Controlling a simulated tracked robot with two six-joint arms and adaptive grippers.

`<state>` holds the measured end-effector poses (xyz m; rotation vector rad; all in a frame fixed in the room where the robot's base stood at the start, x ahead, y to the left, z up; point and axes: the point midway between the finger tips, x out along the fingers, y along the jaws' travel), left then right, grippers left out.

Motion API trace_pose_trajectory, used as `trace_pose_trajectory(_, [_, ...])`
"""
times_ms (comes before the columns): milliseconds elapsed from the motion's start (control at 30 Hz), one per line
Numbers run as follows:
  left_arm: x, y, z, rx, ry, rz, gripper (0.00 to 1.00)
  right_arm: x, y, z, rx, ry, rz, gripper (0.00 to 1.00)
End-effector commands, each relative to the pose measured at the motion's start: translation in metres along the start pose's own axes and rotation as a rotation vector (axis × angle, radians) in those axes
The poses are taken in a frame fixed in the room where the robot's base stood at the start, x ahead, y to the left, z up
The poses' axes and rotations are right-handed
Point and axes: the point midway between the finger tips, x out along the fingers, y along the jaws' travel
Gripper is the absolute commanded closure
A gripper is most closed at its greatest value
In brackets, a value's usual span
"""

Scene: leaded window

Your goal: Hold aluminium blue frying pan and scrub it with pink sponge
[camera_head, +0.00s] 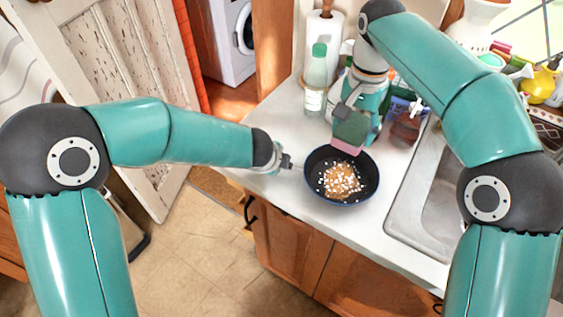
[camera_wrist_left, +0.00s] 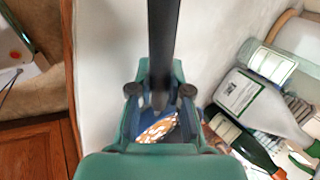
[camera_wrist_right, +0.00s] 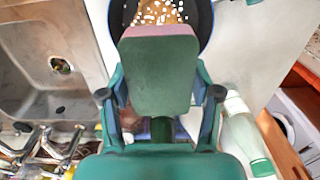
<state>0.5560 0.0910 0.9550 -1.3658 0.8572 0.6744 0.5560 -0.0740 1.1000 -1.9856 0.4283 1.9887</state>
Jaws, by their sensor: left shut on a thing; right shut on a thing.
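The blue frying pan (camera_head: 318,193) lies level at the counter's front edge in the head view, dark inside, with a brown patch and white bits in it. My left gripper (camera_head: 287,163) is shut on the pan's handle at the left. The sponge (camera_head: 351,128), green with a pink side, is above the pan's far rim. My right gripper (camera_head: 345,108) is shut on it. In the right wrist view the sponge (camera_wrist_right: 157,75) fills the middle, and part of the pan (camera_wrist_right: 205,22) shows beyond it. I cannot tell whether sponge and pan touch.
A steel sink (camera_head: 413,210) is to the right of the pan. A pale green bottle (camera_head: 315,85) and a paper towel roll (camera_head: 321,45) stand behind on the left. Several bottles and a brown jar (camera_head: 405,128) are close by my right gripper. The white counter (camera_head: 278,120) is clear at left.

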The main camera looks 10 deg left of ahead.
Motion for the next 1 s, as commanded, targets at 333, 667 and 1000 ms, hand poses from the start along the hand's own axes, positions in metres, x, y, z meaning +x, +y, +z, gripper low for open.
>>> trace_pose_trajectory(333, [0.002,0.004,0.0,0.005,-0.001,0.008,1.0,0.001,-0.002,-0.001,0.003,0.0,-0.001,0.65])
trace_pose_trajectory(667, [0.002,0.004,0.0,0.004,-0.002,0.008,1.0,0.053,-0.013,-0.003,-0.003,-0.004,0.002,0.65])
trace_pose_trajectory(1000, [0.002,0.003,0.0,0.003,-0.002,0.007,1.0,0.087,0.0,0.002,-0.001,0.001,-0.002,0.65])
